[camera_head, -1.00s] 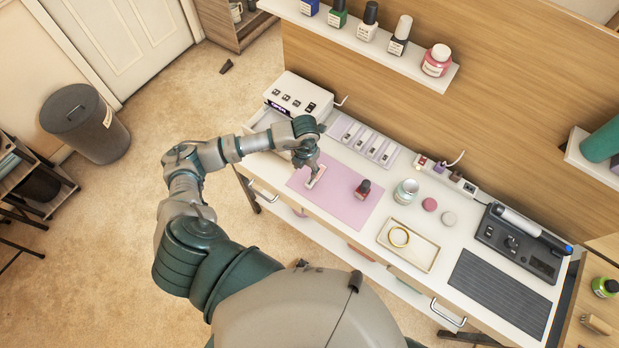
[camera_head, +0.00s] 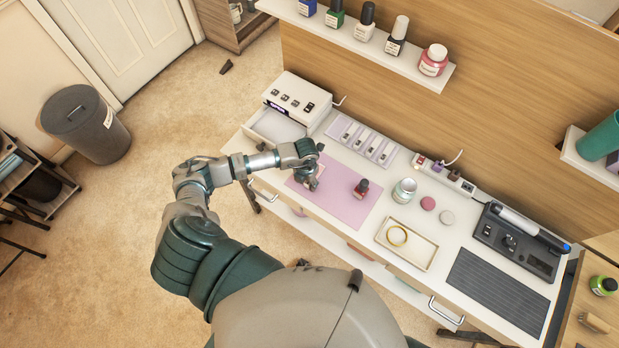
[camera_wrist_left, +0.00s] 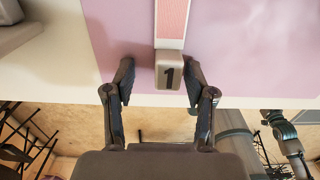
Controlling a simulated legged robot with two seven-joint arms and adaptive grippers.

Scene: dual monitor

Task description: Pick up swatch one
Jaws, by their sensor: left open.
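Swatch one is a flat strip with a pink face and a pale tab marked 1. In the left wrist view, swatch one (camera_wrist_left: 171,48) lies on the pink mat (camera_wrist_left: 245,45), its tab end toward me near the desk edge. My left gripper (camera_wrist_left: 160,76) is open, with one finger on each side of the tab and gaps visible. In the head view, my left gripper (camera_head: 311,184) is low over the left part of the mat (camera_head: 345,208). It hides most of the swatch there.
A dark red polish bottle (camera_head: 361,188) stands on the mat to the right. Behind the mat is a swatch holder (camera_head: 362,141). A white box (camera_head: 297,99) and an open drawer (camera_head: 274,129) are at left. A cream tray (camera_head: 407,243) lies right.

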